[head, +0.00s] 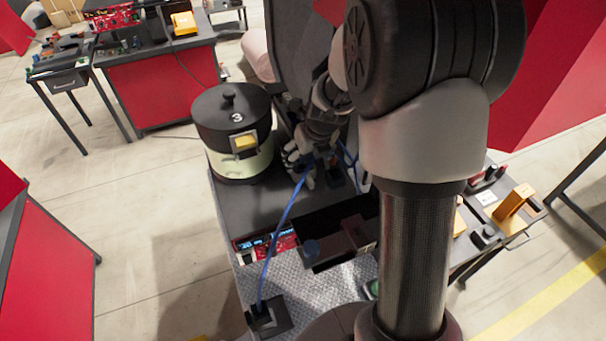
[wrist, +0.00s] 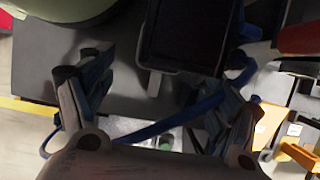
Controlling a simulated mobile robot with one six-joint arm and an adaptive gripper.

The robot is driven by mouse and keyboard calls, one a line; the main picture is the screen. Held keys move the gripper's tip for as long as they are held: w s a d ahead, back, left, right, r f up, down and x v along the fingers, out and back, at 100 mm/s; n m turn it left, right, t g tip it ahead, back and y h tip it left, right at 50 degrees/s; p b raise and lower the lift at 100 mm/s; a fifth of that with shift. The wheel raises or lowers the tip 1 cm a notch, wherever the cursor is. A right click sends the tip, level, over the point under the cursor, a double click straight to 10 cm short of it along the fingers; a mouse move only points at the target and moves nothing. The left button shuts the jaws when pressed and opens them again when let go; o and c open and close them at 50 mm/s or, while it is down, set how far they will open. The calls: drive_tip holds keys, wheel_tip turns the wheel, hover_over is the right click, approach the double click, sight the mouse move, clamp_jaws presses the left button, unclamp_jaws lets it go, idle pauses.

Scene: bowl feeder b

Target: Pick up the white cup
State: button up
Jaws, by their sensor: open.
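I cannot make out a white cup in either view; my arm hides much of the middle of the head view. My gripper (head: 307,165) is low over the dark bench top, just right of the big pot, partly hidden by my arm. In the wrist view my gripper (wrist: 165,75) has its two fingers spread wide apart with nothing held between them. A black box-like part (wrist: 185,32) lies beyond and between the fingers. A blue cable (wrist: 165,130) passes close behind the fingers, and I cannot tell whether it touches them.
A pot with a black lid marked 3 (head: 232,118) stands close left of my gripper. The blue cable (head: 276,240) runs down to a black block (head: 266,317). A red instrument panel (head: 268,244) fronts the bench. A yellow-orange device (head: 514,202) sits right. Open floor lies left.

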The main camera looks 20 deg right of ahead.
sight(304, 170)
drive_tip(key=b+x, duration=0.1)
drive_tip(key=x, duration=0.6)
drive_tip(key=shift+w+d, duration=0.1)
drive_tip(key=shift+c, duration=0.3)
drive_tip(key=shift+r, duration=0.1)
drive_tip(key=c, duration=1.2)
